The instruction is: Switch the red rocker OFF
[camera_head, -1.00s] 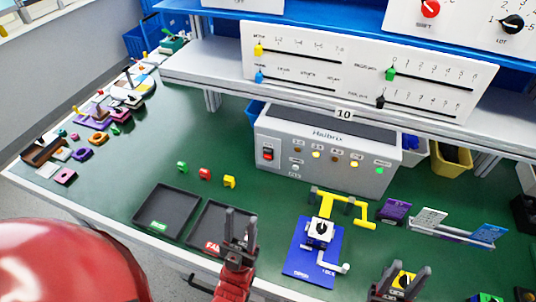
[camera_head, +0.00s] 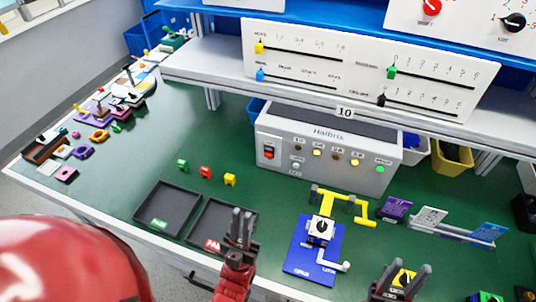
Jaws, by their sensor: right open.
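The red rocker (camera_head: 268,153) sits in a dark frame at the left of the grey Halbrix box (camera_head: 325,150), at the back of the green bench. Whether it is tipped on or off is too small to tell. My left gripper (camera_head: 243,214) is in front of the box, over the right side of the red-labelled tray, well short of the rocker. Its fingers look close together with only a narrow gap, and hold nothing that I can see. My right gripper (camera_head: 406,273) is open at the lower right, near a yellow part, apart from the box.
Two black trays (camera_head: 165,208) lie at the front left. Small green, red and yellow pieces (camera_head: 205,172) stand behind them. A blue plate with a rotary switch (camera_head: 320,229) and a yellow handle (camera_head: 343,202) lie before the box. A shelf with a slider panel (camera_head: 365,70) overhangs it.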

